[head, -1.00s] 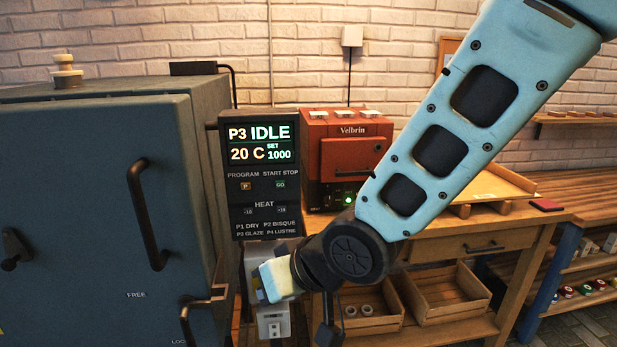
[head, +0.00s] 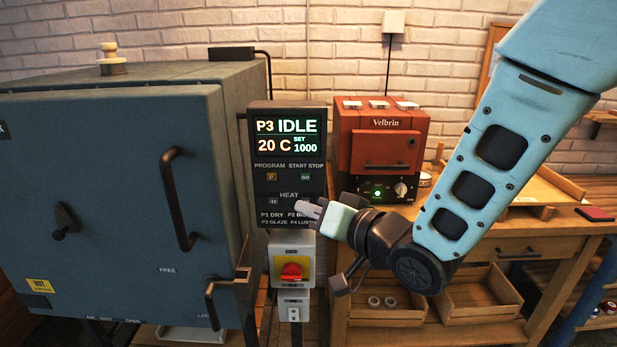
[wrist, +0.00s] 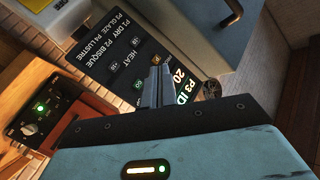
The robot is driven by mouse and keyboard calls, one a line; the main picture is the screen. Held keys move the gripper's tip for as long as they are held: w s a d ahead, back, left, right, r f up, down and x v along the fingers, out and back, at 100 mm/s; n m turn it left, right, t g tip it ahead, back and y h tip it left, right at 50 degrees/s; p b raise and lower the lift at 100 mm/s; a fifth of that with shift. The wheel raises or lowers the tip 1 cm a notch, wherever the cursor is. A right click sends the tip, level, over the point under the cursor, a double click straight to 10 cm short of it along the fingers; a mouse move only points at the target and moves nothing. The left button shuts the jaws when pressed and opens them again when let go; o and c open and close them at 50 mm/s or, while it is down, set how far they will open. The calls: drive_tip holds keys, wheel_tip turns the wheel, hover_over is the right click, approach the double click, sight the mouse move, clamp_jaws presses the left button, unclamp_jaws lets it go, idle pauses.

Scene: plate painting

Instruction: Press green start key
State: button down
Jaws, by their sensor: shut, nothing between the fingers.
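The black control panel (head: 262,195) hangs on the side of the blue kiln. The green start key (head: 305,177), marked GO, shows uncovered on the panel's right side, under START STOP. It also shows in the wrist view (wrist: 138,84), just left of the fingers. My gripper (head: 302,205) is shut and empty, pointing left. In the head view its tip overlaps the panel below the GO key and hides the right HEAT key. A gap from tip to panel is hard to judge.
A red and yellow rotary switch (head: 291,270) sits right below the panel. The blue kiln (head: 110,200), with a black door handle (head: 176,200), fills the left. A small red kiln (head: 382,150) stands on the wooden bench (head: 480,250) to the right.

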sight(305, 177)
drive_tip(key=shift+w+d+p, duration=0.15)
drive_tip(key=shift+w+p, duration=0.6)
drive_tip(key=shift+w, duration=3.7)
drive_tip(key=shift+w, duration=0.1)
drive_tip(key=shift+w, duration=0.25)
drive_tip(key=shift+w, duration=0.4)
drive_tip(key=shift+s+b, duration=0.45)
drive_tip(key=shift+s, duration=0.35)
